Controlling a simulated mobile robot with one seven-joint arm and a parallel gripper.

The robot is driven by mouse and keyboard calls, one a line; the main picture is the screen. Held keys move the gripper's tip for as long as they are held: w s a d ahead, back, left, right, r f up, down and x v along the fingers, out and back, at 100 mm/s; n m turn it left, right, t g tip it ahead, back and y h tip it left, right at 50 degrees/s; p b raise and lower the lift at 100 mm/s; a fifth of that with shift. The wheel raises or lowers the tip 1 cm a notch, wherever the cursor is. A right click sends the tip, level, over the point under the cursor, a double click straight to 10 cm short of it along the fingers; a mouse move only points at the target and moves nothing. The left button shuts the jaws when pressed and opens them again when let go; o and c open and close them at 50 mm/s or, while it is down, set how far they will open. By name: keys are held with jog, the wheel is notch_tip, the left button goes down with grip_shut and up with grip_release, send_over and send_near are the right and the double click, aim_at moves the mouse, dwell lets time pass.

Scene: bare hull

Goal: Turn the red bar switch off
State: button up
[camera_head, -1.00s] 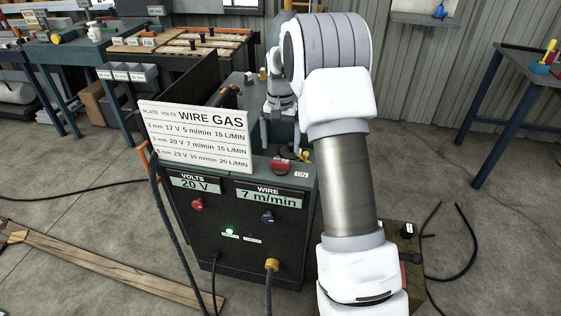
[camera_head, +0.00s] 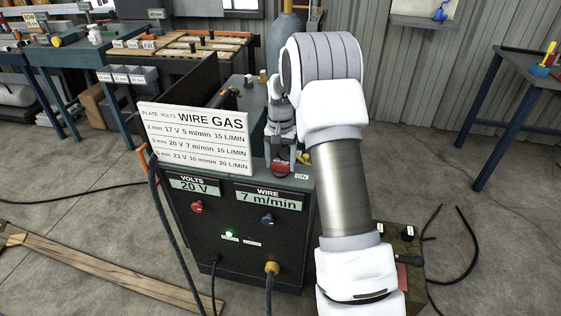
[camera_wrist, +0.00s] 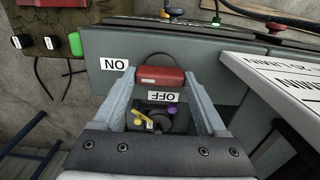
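The red bar switch (camera_head: 281,168) is on the top of the dark welding machine (camera_head: 235,250), near its front edge. In the wrist view the red bar (camera_wrist: 160,76) lies between my two fingertips. The ON label (camera_wrist: 114,63) is left of it, and the OFF label (camera_wrist: 163,97) is just below the bar, between my fingers. My gripper (camera_head: 281,152) points down over the switch in the head view. In the wrist view my gripper (camera_wrist: 160,75) has its fingers apart, one at each end of the bar; I cannot tell whether they touch it.
A white settings sign (camera_head: 195,138) stands left of my gripper. Red (camera_head: 197,206) and blue (camera_head: 268,218) knobs and a lit green lamp (camera_head: 229,233) are on the machine's front. An olive box (camera_head: 408,240) with black knobs stands at right. Cables and a plank (camera_head: 110,268) lie on the floor.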

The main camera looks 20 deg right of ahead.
jog(key=c, duration=0.6)
jog(key=shift+r+n, duration=0.1)
jog(key=shift+n, duration=0.3)
jog(key=n+p, duration=0.1)
jog(key=n, duration=0.3)
jog(key=n+p, duration=0.1)
jog(key=n, duration=0.3)
jog(key=n+p, duration=0.1)
jog(key=n, duration=0.4)
jog(key=shift+n+p, duration=0.55)
jog(key=shift+n, duration=1.45)
